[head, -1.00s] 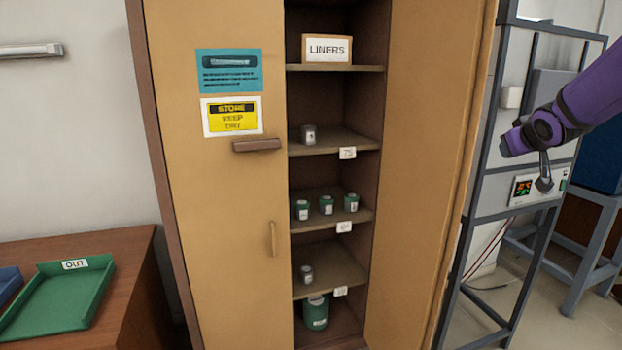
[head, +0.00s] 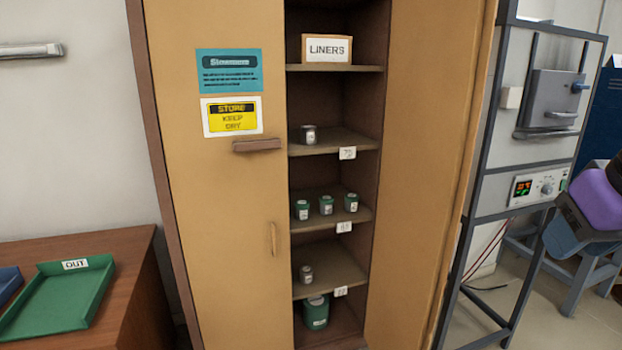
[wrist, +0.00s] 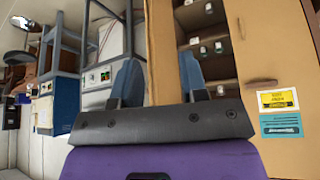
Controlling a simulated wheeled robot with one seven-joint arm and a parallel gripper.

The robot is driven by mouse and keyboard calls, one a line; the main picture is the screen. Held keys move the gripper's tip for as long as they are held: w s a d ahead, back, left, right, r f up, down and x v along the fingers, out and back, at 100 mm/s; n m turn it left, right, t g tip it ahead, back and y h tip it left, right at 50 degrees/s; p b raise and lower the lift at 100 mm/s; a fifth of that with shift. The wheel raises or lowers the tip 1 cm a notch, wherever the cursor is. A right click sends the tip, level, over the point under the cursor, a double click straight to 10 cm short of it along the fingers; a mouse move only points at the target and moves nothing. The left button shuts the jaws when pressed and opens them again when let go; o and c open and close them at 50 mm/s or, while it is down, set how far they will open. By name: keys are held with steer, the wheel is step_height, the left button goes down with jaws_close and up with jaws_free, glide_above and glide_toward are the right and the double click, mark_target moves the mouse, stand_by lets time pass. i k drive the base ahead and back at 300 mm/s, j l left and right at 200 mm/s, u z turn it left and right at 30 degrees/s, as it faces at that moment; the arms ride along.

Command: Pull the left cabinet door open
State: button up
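The left cabinet door (head: 215,200) is tan and stands shut over the left half of the cabinet. It carries a vertical handle (head: 272,238) near its right edge and a brown horizontal bar (head: 257,145) higher up. In the wrist view the scene is upside down, and the left door (wrist: 265,60) is at the right with its handle (wrist: 241,28). My gripper (wrist: 160,75) is open and empty, its two blue-grey fingers apart. It points toward the cabinet and is apart from the handle.
The right cabinet door (head: 425,150) stands open. Shelves between the doors hold small jars (head: 326,205) and a LINERS box (head: 327,48). A wooden table with a green OUT tray (head: 70,300) is at the left. A grey metal frame (head: 480,180) with a furnace stands at the right.

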mark_target(218, 67)
steer(key=u, duration=0.35)
steer(key=i+l+u, duration=0.15)
steer(key=l+u, duration=0.75)
steer(key=l, duration=0.25)
steer(key=l+u, duration=0.1)
steer(key=l, duration=1.65)
steer(key=k+l+u, duration=0.15)
steer(key=l, duration=0.75)
steer(key=l+u, duration=0.1)
steer(key=l, duration=0.75)
steer(key=i+j+u, duration=0.1)
steer(key=i+j, duration=0.2)
steer(key=j, duration=0.2)
steer(key=i+j+u, duration=0.1)
steer(key=i+j, duration=0.2)
steer(key=j, duration=0.15)
